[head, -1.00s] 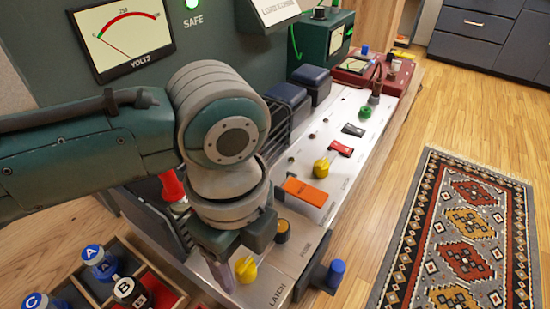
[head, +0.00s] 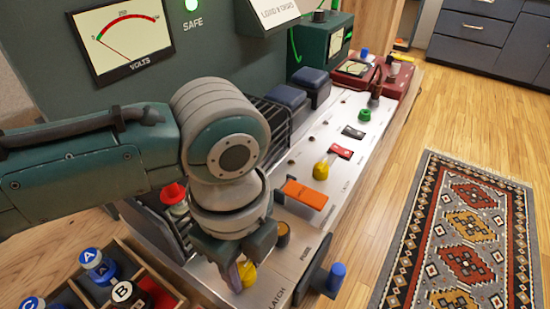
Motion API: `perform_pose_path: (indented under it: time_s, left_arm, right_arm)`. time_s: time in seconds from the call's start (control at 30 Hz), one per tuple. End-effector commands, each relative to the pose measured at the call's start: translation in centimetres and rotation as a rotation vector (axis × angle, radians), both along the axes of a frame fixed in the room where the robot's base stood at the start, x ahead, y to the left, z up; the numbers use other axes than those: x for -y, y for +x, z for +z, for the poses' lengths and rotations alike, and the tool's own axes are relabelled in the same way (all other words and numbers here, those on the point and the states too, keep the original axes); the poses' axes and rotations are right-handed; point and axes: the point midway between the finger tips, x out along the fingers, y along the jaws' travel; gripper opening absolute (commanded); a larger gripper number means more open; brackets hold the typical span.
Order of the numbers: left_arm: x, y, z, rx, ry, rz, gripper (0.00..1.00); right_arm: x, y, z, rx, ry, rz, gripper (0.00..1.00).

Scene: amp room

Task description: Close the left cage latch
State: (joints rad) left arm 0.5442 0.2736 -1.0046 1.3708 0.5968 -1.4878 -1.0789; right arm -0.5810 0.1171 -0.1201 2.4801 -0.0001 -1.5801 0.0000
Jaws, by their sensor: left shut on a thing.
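My left gripper (head: 233,277) comes down at the panel's near end, its fingers at the yellow knob (head: 247,273) beside the printed word LATCH. It is shut on this yellow knob, as far as I can see; the fingers and wrist hide part of it. A second yellow knob (head: 321,170) stands farther along the white panel, near another latch label. The dark wire cage (head: 273,118) is partly hidden behind my left arm. My right gripper is not in view.
A dark knob (head: 282,234) and an orange flap (head: 305,194) are close to my left gripper. A blue knob (head: 337,272) on a dark bracket sticks out at the front edge. A divided box with lettered bottles (head: 98,266) lies at lower left.

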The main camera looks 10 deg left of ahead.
Motion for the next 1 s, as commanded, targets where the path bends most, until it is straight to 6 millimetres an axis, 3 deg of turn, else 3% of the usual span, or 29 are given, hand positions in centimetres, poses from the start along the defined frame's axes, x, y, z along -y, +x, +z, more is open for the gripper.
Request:
perform_pose_path:
  time_s: [0.47, 1.0]
  left_arm:
    - [0.0, -0.1, 0.2, -0.003, 0.001, 0.043, 0.00]
    - [0.1, -0.1, 0.4, -0.005, -0.002, 0.462, 0.00]
  right_arm:
    - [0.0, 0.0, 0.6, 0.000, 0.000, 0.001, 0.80]
    - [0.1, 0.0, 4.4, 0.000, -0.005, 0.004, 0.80]
